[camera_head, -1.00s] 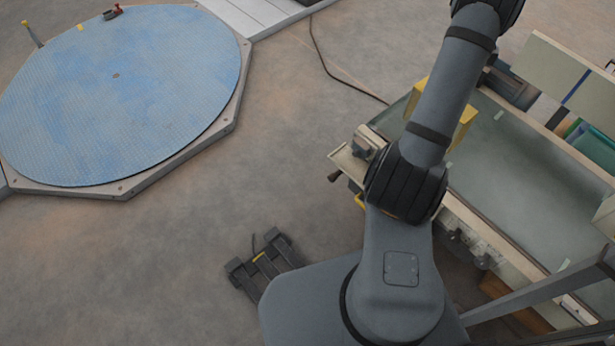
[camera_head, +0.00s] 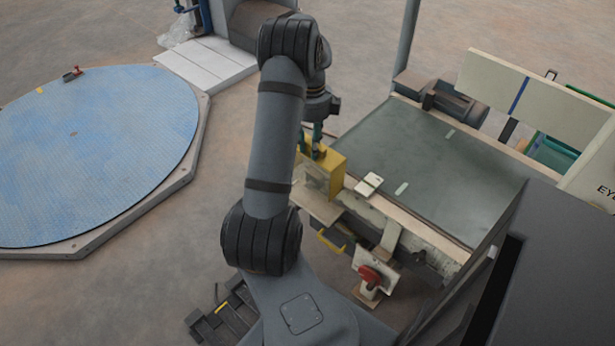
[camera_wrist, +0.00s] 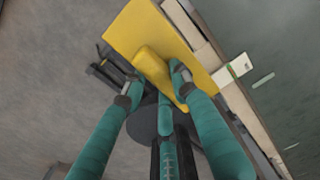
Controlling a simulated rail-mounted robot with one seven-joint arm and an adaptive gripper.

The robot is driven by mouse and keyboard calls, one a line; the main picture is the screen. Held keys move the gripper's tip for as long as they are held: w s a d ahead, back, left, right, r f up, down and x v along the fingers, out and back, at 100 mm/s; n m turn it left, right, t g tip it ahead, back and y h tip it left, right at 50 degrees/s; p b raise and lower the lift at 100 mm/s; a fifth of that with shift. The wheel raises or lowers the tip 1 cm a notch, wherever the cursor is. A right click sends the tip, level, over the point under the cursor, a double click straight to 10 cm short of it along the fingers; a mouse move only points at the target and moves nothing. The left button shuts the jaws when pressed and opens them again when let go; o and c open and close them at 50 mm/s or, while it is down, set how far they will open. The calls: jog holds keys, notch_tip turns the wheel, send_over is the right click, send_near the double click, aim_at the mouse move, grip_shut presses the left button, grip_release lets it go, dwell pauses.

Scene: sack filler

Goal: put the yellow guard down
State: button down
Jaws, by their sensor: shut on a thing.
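The yellow guard (camera_head: 336,164) is at the left end of the green-topped bench (camera_head: 440,165) in the head view, partly behind my arm. In the wrist view the guard (camera_wrist: 135,32) is a yellow plate with a raised yellow bar across it. My gripper (camera_wrist: 158,80) has teal fingers on both sides of that bar and is shut on it. In the head view my gripper (camera_head: 315,141) is above the guard and mostly hidden. I cannot tell whether the guard touches the bench or hangs just above its edge.
A white block (camera_head: 368,184) lies on the bench edge right of the guard. A red knob (camera_head: 370,276) sticks out at the bench front. A blue round platform (camera_head: 90,150) is at left, with open floor between. A dark panel (camera_head: 480,270) stands at lower right.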

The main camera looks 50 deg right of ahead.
notch_tip(320, 180, down, 10)
jog(key=b, duration=0.1)
dwell(0.4)
jog(key=shift+b, duration=0.35)
jog(key=c, duration=1.4)
grip_release()
jog(key=shift+o, duration=0.2)
notch_tip(320, 180, up, 12)
jog(key=p, duration=0.2)
jog(key=shift+r+p, duration=0.1)
jog(key=shift+p, duration=0.2)
